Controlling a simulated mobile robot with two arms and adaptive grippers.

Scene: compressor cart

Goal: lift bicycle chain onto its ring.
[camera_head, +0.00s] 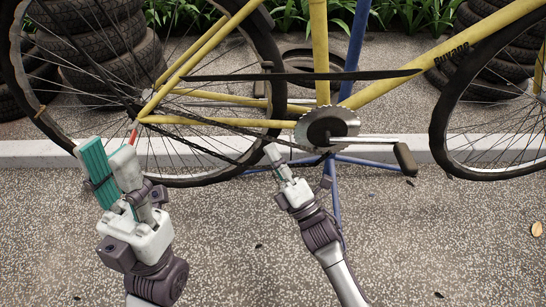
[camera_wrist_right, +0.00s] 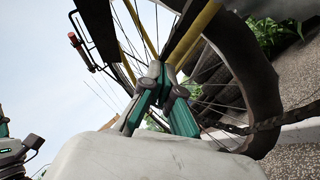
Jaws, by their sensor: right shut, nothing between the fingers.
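The chainring (camera_head: 328,129) is a grey toothed disc at the yellow bicycle's crank, in the middle of the head view. In the right wrist view a dark chain-like strand (camera_wrist_right: 265,125) crosses the tyre. My right gripper (camera_head: 271,151) is shut and empty, left of and below the chainring. My left gripper (camera_head: 106,150) is below the rear hub; whether its fingers are apart is unclear.
The crank arm and pedal (camera_head: 405,158) stick out right of the ring. Blue stand legs (camera_head: 335,195) stand below it. A black bar (camera_head: 300,76) spans above. A kerb (camera_head: 50,153) and stacked tyres (camera_head: 95,45) are behind. The pavement in front is mostly clear.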

